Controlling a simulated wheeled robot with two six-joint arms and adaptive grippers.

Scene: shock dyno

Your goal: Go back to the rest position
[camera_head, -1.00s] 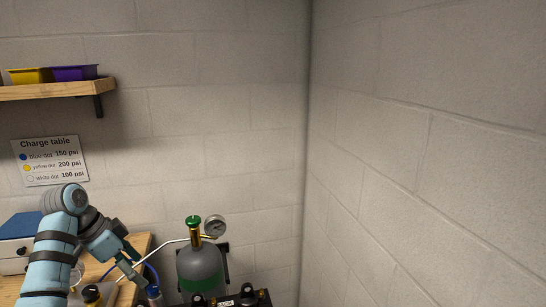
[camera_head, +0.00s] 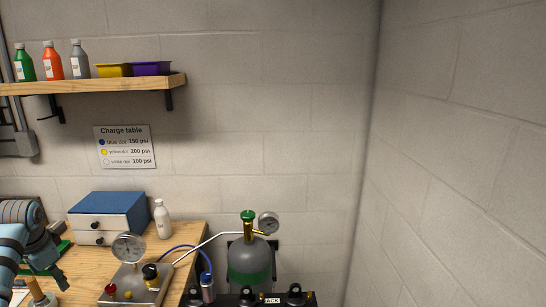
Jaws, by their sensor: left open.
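A blue hose (camera_head: 205,258) ends in a metal fitting (camera_head: 208,288) at the bench's right end, well away from the gripper. My right gripper is not in view.
A grey-green gas cylinder (camera_head: 249,262) with a gauge stands right of the bench, behind a black rack (camera_head: 272,299). A blue-topped drawer box (camera_head: 108,211) and white bottle (camera_head: 162,219) stand at the bench's back. A shelf (camera_head: 120,84) hangs above. The right side is bare wall.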

